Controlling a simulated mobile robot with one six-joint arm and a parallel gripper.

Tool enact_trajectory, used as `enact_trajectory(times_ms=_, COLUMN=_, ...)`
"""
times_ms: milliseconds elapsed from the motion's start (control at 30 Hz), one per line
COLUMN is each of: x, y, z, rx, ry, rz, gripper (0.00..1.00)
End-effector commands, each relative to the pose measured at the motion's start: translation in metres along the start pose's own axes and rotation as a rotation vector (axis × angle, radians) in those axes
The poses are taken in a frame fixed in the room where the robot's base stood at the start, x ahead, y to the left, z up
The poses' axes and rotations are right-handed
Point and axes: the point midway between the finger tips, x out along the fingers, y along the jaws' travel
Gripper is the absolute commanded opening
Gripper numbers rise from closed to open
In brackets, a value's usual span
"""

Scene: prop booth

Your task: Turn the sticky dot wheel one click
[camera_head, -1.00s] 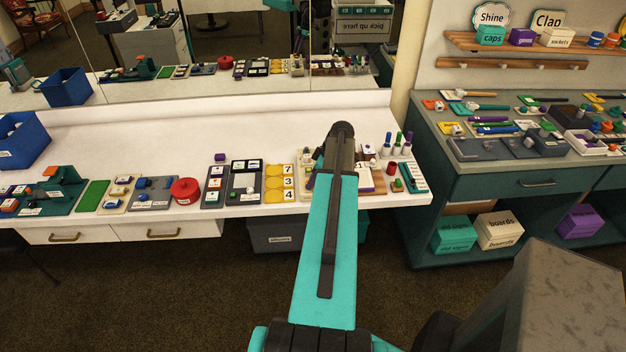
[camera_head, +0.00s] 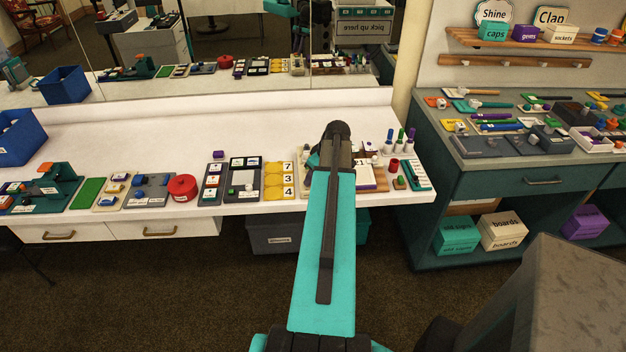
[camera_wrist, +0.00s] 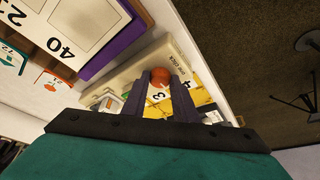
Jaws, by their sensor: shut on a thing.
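My gripper (camera_wrist: 160,94) is shut on a round orange-red knob (camera_wrist: 160,75) in the wrist view, with a dark finger on each side. The knob sits on a beige base (camera_wrist: 180,55) with small lettering too small to read surely. I take this to be the sticky dot wheel, but most of it is hidden behind the fingers. In the head view my arm covers the knob, and the gripper end points down at the right part of the white counter (camera_head: 190,130).
A white pad (camera_head: 366,176) on a purple base and several upright markers (camera_head: 400,142) stand close right. A red round thing (camera_head: 183,188) and a blue bin (camera_head: 22,138) are farther left. The counter's back is clear.

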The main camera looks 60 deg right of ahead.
Motion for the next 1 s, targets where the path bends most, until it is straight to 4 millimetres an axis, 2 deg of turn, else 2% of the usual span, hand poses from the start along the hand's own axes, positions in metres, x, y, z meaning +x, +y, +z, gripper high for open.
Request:
enact_trajectory(times_ms=367, x=-0.0005, y=0.0006, z=-0.0016, rx=0.017, ry=0.004, rz=0.009, gripper=0.04)
enact_trajectory(times_ms=400, x=-0.0005, y=0.0006, z=-0.0016, rx=0.016, ry=0.004, rz=0.009, gripper=0.31)
enact_trajectory(times_ms=500, x=-0.0005, y=0.0004, z=-0.0013, rx=0.016, ry=0.003, rz=0.008, gripper=0.45)
enact_trajectory(times_ms=1000, x=-0.0056, y=0.0000, z=-0.0005, rx=0.015, ry=0.002, rz=0.007, gripper=0.45)
